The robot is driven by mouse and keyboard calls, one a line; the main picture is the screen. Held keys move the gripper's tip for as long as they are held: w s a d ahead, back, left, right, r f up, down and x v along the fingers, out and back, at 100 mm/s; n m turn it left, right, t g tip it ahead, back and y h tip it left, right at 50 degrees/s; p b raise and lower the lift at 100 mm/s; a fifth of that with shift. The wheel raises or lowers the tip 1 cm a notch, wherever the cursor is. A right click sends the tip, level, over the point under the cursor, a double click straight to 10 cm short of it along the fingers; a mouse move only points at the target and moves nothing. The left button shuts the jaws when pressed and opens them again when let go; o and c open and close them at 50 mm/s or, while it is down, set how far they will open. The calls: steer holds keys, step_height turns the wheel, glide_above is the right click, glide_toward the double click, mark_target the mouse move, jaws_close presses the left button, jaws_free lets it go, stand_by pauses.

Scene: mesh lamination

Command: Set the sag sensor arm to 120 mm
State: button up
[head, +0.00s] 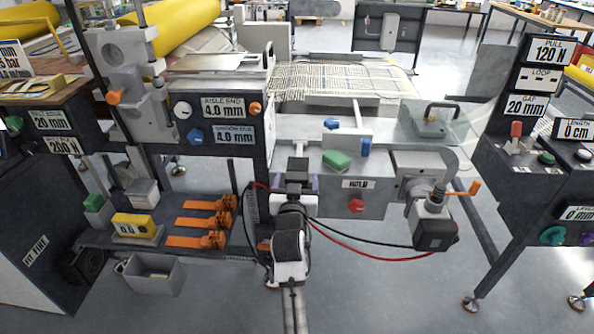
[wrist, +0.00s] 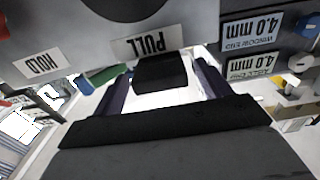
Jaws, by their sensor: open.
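I cannot pick out the sag sensor arm for certain in either view, and no label naming it is readable. My gripper (head: 299,183) is in front of the grey machine front, left of the HOLD label (head: 357,184). In the wrist view my gripper (wrist: 160,80) is open, with its two dark fingers apart. A black block (wrist: 160,73) shows between them, below the upside-down PULL label (wrist: 153,42); I cannot tell whether the fingers touch it. The LOOP display (head: 541,78) shows dashes, and the GAP display (head: 526,105) reads 20 mm.
A red knob (head: 356,206) sits below HOLD. A green block (head: 337,160) and blue handles are above. An orange-handled crank (head: 463,190) stands to the right. Red and black cables hang beside my arm. Orange tools (head: 200,222) lie on the lower left shelf. Floor is clear at front right.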

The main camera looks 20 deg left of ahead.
mark_target(298, 161)
steer(key=shift+x, duration=1.45)
steer(key=shift+c, duration=0.3)
